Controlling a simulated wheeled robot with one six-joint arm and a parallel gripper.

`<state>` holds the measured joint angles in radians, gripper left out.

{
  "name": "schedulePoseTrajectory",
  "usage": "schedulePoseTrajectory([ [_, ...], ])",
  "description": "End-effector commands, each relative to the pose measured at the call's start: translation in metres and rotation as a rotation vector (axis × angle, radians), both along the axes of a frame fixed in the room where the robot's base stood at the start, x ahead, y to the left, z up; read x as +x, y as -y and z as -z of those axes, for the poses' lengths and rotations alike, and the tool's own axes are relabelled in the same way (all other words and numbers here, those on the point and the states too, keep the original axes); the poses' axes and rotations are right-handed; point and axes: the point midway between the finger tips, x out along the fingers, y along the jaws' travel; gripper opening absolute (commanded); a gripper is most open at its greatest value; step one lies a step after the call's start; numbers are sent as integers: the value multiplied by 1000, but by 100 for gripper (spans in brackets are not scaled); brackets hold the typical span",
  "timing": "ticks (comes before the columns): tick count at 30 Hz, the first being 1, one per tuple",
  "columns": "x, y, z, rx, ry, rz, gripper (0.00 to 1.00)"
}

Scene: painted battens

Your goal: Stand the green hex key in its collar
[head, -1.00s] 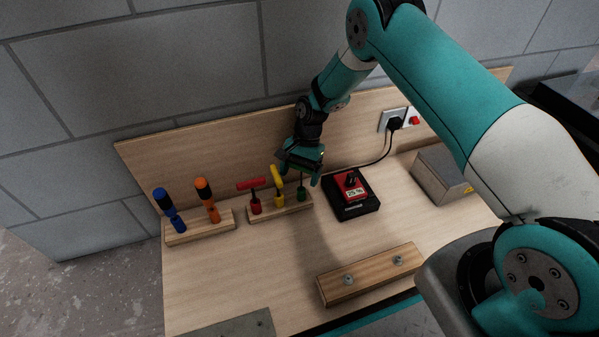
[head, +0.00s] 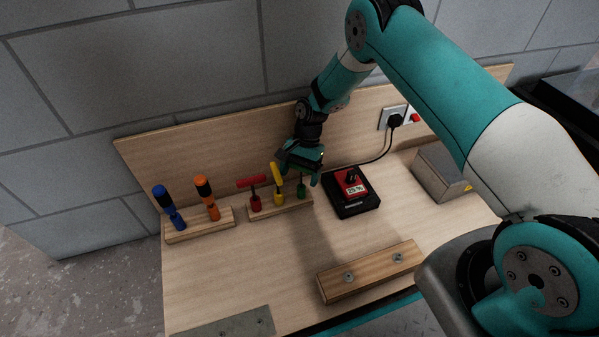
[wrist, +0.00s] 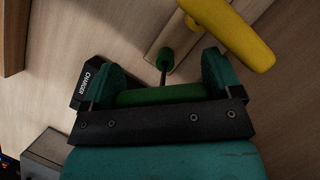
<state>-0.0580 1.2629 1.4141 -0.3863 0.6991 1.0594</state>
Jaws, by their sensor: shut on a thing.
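My gripper (head: 302,173) is shut on the green hex key's handle, above the right end of the short batten. In the wrist view the green handle (wrist: 160,95) lies crosswise between the two fingers. Its thin dark shaft (wrist: 163,73) runs down to the green collar (wrist: 165,58). The collar also shows in the head view (head: 301,193), just under my gripper. The shaft's lower end meets the collar's mouth; I cannot tell how deep it sits. My fingers hide most of the key in the head view.
A yellow key (head: 277,175) stands close on the left, with a red key (head: 252,182) beyond it. Blue (head: 165,199) and orange (head: 204,190) tools stand in another batten. A black charger (head: 352,205) is to the right.

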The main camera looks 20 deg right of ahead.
Motion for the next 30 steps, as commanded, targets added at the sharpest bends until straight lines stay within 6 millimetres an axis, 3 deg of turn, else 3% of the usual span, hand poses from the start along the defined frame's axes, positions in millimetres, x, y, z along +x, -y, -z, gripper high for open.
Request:
schedulePoseTrajectory([
  [1, 0, 0, 0, 0, 0, 0, 61],
  [2, 0, 0, 0, 0, 0, 0, 92],
  [3, 0, 0, 0, 0, 0, 0, 100],
  [10, 0, 0, -1, 0, 0, 0, 100],
  [14, 0, 0, -13, 0, 1, 0, 100],
  [30, 1, 0, -147, 1, 2, 0, 100],
])
